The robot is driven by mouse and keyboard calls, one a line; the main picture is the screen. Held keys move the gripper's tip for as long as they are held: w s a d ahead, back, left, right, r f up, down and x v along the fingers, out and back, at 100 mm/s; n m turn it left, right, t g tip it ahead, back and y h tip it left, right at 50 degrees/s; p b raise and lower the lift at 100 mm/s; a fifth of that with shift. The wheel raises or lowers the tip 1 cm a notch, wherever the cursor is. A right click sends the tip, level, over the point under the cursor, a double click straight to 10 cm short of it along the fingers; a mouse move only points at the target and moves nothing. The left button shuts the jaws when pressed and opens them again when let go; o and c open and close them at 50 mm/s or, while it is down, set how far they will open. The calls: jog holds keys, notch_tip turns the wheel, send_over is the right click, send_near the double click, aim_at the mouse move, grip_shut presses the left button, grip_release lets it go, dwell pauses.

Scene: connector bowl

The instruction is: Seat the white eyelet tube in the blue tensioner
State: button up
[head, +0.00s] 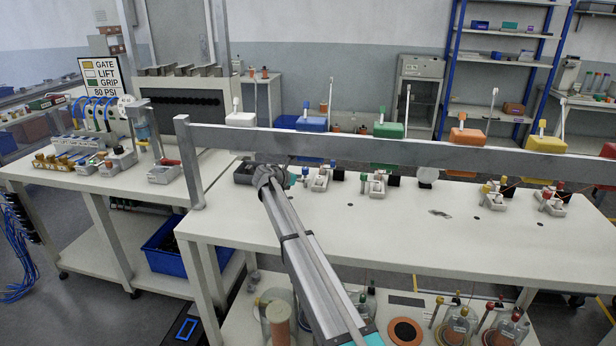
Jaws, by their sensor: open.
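My gripper (270,176) is over the left part of the near table, at the end of my arm. It is small and dark in this view; I take it as open, and nothing shows between its fingers. A blue block with an upright white rod (311,124), probably the blue tensioner, stands behind the metal rail, up and to the right of my gripper. A small grey tray with white parts (319,181) lies just right of my gripper. I cannot tell whether one of these is the white eyelet tube.
The table's front right is mostly clear.

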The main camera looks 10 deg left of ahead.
jog(key=shift+s+a+r, duration=0.2)
jog(key=shift+s+a, duration=0.1)
jog(key=shift+s, duration=0.15)
dwell(0.4)
